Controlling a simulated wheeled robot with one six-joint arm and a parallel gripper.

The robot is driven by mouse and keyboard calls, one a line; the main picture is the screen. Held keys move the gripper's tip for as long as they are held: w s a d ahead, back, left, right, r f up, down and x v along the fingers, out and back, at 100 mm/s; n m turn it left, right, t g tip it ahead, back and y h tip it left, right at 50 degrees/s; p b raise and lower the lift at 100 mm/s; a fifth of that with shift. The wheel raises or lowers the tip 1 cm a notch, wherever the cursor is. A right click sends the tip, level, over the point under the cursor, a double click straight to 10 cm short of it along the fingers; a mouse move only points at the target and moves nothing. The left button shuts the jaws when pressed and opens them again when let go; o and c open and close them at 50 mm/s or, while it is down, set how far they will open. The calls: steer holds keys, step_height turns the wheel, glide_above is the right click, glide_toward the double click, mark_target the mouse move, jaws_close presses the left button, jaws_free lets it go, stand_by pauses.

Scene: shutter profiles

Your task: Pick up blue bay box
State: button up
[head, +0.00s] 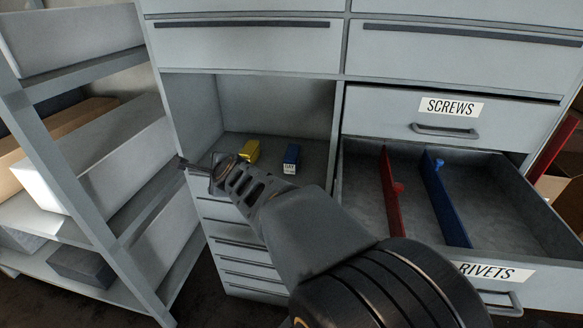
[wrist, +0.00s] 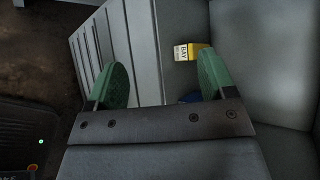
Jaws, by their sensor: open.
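The blue bay box (head: 291,158), small with a white label on its front, stands on the floor of the open cabinet bay, right of a yellow box (head: 250,150). My gripper (head: 196,168) is at the left front of the bay, left of both boxes and apart from them. In the wrist view my gripper (wrist: 164,80) shows two green fingers spread wide with nothing between them.
An open drawer labelled RIVETS (head: 556,213) juts out at the right, with a red divider (head: 393,185) and a blue divider (head: 444,200). The SCREWS drawer (head: 380,108) above is shut. A shelf rack (head: 75,180) stands at the left.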

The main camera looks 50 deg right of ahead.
steer(key=d+f+m+h+b, duration=0.2)
steer(key=d+m+h, duration=0.3)
steer(key=d+m, duration=0.55)
steer(key=m+g+h+b, duration=0.2)
steer(key=m+g+h, duration=0.25)
steer(key=m, duration=0.75)
glide_toward(292, 150)
steer(key=shift+w+d+f+y+b, duration=0.1)
steer(key=shift+d+f+y+b, duration=0.05)
steer(key=shift+d+y, duration=0.15)
steer(key=shift+w+d+f+y+b, duration=0.1)
steer(key=shift+w+d+y+b, duration=0.05)
steer(key=shift+d, duration=0.15)
steer(key=shift+x, duration=3.15)
steer(key=shift+s+d+r, duration=0.1)
steer(key=shift+c, duration=0.2)
steer(key=c, duration=1.1)
steer(key=shift+r, duration=0.2)
steer(key=shift+c, duration=0.2)
